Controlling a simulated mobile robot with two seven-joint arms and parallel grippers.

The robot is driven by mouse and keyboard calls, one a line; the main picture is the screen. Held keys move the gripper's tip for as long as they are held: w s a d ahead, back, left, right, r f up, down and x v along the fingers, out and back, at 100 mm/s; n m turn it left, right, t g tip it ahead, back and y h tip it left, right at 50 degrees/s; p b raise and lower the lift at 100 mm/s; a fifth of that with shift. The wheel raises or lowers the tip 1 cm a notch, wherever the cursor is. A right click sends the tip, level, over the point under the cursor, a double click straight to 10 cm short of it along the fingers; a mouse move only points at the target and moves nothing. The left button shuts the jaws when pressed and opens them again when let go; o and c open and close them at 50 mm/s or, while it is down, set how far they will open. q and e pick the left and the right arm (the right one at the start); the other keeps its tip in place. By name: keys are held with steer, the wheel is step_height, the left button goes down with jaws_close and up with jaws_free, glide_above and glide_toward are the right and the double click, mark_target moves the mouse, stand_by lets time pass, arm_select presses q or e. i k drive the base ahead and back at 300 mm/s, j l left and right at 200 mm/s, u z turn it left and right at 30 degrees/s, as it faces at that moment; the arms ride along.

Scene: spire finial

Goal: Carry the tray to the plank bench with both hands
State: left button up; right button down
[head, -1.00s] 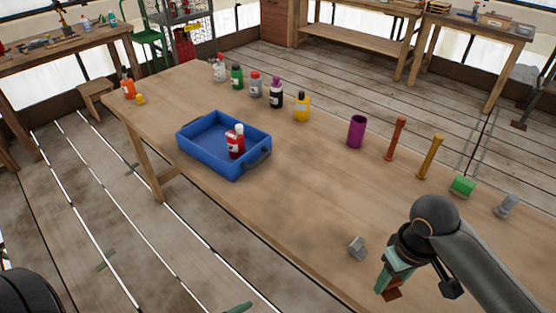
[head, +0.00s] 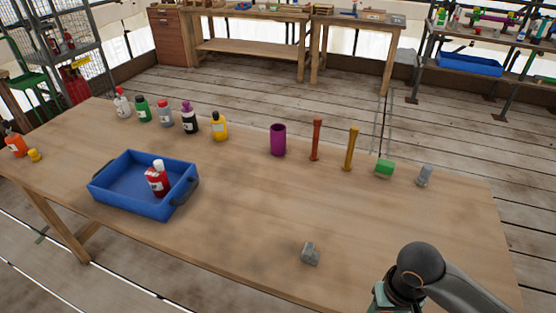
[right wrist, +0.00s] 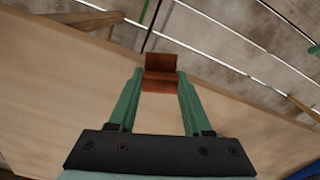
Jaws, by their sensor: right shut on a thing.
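The blue tray (head: 122,200) stands on the near wooden table, left of centre in the head view. A red bottle with a white cap (head: 157,181) stands inside it. A dark handle (head: 184,190) shows on the tray's right end. My right gripper (right wrist: 160,76) is shut on a reddish-brown block (right wrist: 161,62), well away from the tray. My left gripper is not in view. Wooden benches (head: 250,50) stand at the back; I cannot tell which is the plank bench.
Several bottles and a purple cup (head: 278,140) line the table's far side. Red (head: 316,140) and yellow (head: 350,149) posts, a green block (head: 384,168) and a grey piece (head: 424,175) stand farther right. A grey block (head: 310,254) lies near the front. Plank floor separates table and back benches.

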mark_target(131, 183)
steer(key=i+j+u, duration=0.1)
steer(key=j, duration=0.3)
steer(key=i+j+u, duration=0.1)
steer(key=j, duration=0.25)
steer(key=i+j, duration=0.1)
steer(key=j, duration=0.3)
steer(key=i+j+u, duration=0.15)
steer(key=j, duration=0.2)
